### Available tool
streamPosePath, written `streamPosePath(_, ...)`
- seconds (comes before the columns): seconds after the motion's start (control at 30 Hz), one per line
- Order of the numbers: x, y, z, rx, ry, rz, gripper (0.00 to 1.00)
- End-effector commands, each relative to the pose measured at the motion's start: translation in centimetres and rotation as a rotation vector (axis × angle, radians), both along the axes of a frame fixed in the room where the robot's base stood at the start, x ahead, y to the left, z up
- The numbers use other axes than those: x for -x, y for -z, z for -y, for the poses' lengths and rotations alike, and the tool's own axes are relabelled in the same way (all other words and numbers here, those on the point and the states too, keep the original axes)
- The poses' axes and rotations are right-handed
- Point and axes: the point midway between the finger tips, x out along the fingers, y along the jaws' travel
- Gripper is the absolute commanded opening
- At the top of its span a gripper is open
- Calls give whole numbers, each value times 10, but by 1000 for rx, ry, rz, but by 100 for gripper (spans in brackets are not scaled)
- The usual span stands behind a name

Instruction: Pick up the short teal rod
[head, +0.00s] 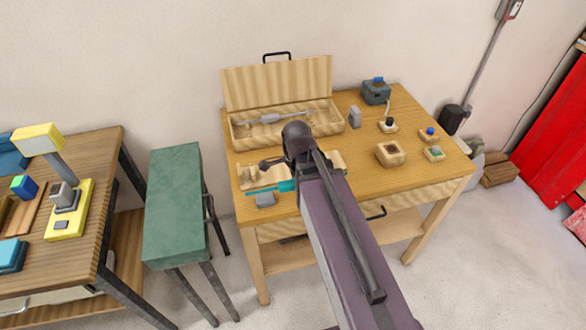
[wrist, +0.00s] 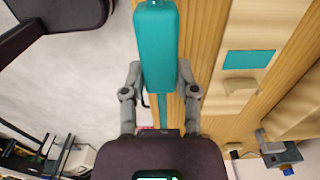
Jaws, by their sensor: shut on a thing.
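A teal rod (wrist: 156,48) is between the fingers of my gripper (wrist: 160,80) in the wrist view, thick at the top and thin lower down. My gripper is shut on it. In the head view a teal piece (head: 287,186) shows beside my arm, with a thinner teal strip reaching left over the table's front part. My arm hides much of that area, so I cannot tell the rod's full length or whether it touches anything below. A flat teal patch (wrist: 249,60) lies on pale wood in the wrist view.
An open wooden case (head: 243,131) stands at the back. Small blocks and a wooden box (head: 390,154) stand to the right. A green bench (head: 172,205) is at the left.

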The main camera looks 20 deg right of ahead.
Motion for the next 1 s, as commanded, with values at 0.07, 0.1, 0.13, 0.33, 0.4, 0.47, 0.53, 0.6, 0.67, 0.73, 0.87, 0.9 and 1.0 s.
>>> streamPosePath(0.07,12,-1,-1,0,0,0,0)
streamPosePath(0.1,15,-2,-1,0,0,0,0)
streamPosePath(0.13,17,-2,-1,0,0,0,0)
streamPosePath(0.33,24,-2,-1,0,0,0,0)
streamPosePath(0.4,24,-2,-1,0,0,0,0)
streamPosePath(0.47,24,-2,-1,0,0,0,0)
streamPosePath(0.53,24,-2,-1,0,0,0,0)
streamPosePath(0.6,24,-2,-1,0,0,0,0)
streamPosePath(0.67,24,-2,-1,0,0,0,0)
streamPosePath(0.73,24,-2,-1,0,0,0,0)
streamPosePath(0.87,24,-2,-1,0,0,0,0)
streamPosePath(0.9,24,-2,-1,0,0,0,0)
streamPosePath(1.0,24,-2,-1,0,0,0,0)
